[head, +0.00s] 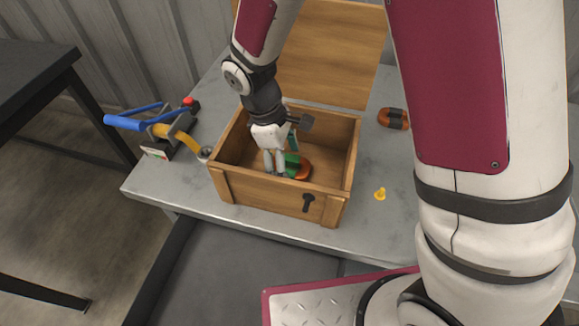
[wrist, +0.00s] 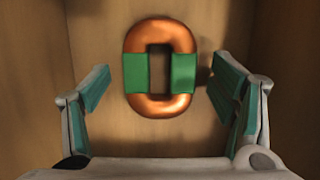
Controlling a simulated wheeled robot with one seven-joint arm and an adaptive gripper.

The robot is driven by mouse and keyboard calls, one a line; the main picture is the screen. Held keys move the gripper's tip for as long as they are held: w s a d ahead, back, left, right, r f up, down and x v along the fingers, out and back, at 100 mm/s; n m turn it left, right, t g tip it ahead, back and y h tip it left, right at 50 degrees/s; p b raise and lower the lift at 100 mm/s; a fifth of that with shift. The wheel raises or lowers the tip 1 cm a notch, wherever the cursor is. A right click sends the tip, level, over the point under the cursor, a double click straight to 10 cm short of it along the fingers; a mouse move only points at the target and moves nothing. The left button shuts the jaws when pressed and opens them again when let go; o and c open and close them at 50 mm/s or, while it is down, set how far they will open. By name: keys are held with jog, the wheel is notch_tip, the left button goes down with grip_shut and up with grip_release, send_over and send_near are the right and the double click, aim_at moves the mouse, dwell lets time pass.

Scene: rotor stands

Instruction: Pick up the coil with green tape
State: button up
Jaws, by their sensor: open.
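The coil with green tape (wrist: 160,37) is an orange-copper oval ring with green bands on both long sides. It lies on the floor of the open wooden box (head: 265,198). In the head view the coil (head: 303,172) is partly hidden by my gripper (head: 275,170), which reaches down into the box just left of it. In the wrist view my gripper (wrist: 160,105) is open, with its teal-padded fingers spread to the left and right of the coil. Nothing is between the fingertips, and the coil lies beyond them.
The box stands on a grey table (head: 150,187), its lid raised at the back. A coil with dark tape (head: 393,119) lies right of the box. A small yellow piece (head: 380,194) lies near the front right. A blue-handled tool (head: 140,122) stands left.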

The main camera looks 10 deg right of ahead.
jog(key=shift+f, duration=0.15)
jog(key=c, duration=1.6)
